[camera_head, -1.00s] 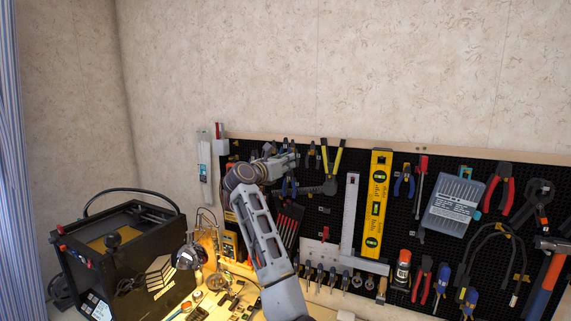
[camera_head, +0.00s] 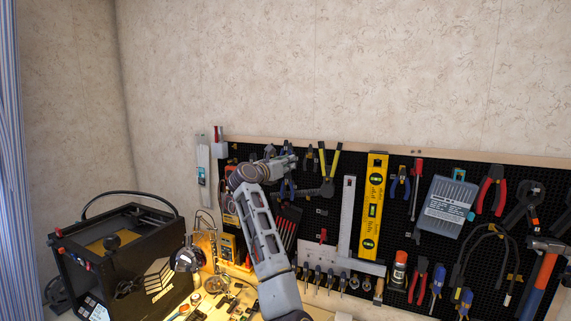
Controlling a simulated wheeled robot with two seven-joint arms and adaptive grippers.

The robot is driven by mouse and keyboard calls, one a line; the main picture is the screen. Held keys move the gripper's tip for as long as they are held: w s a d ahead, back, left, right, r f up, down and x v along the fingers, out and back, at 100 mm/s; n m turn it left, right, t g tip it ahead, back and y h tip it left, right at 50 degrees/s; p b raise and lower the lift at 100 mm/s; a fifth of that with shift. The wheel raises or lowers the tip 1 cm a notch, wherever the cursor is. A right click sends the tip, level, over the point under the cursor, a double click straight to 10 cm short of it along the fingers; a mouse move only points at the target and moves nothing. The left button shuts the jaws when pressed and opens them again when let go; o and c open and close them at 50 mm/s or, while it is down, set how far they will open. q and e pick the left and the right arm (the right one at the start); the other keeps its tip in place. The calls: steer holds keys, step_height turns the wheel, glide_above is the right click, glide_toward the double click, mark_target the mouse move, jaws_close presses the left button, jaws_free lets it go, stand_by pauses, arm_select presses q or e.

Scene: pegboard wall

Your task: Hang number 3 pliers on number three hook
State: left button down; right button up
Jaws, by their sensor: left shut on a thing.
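My left gripper (camera_head: 294,161) is at the upper left of the pegboard, its arm reaching up from the bottom. It is shut on a tool that it largely hides. Small dark pliers (camera_head: 310,158) and yellow-handled pliers (camera_head: 331,165) hang just right of the gripper. No number on pliers or hooks is readable, and the hooks near the gripper are too small to make out. My right gripper is not in view.
The black pegboard (camera_head: 334,225) is crowded with tools. A yellow level (camera_head: 373,207), a metal square (camera_head: 346,220) and a grey bit case (camera_head: 446,206) hang to the right. A desk lamp (camera_head: 188,257) and black printer-like box (camera_head: 125,265) stand at lower left.

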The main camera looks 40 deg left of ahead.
arm_select(q)
steer(key=shift+w+r, duration=0.1)
steer(key=shift+r, duration=0.3)
steer(key=shift+w+a+f, duration=0.1)
steer(key=shift+w+f, duration=0.8)
steer(key=shift+w, duration=0.05)
steer(key=shift+s+f, duration=0.1)
steer(key=shift+f, duration=0.2)
steer(key=shift+s+a, duration=0.1)
steer(key=shift+a, duration=0.25)
steer(key=c, duration=1.8)
jaws_free()
steer(key=shift+o, duration=0.4)
steer(key=shift+d+r, duration=0.2)
steer(key=shift+d, duration=0.05)
steer(key=shift+s+a+f, duration=0.1)
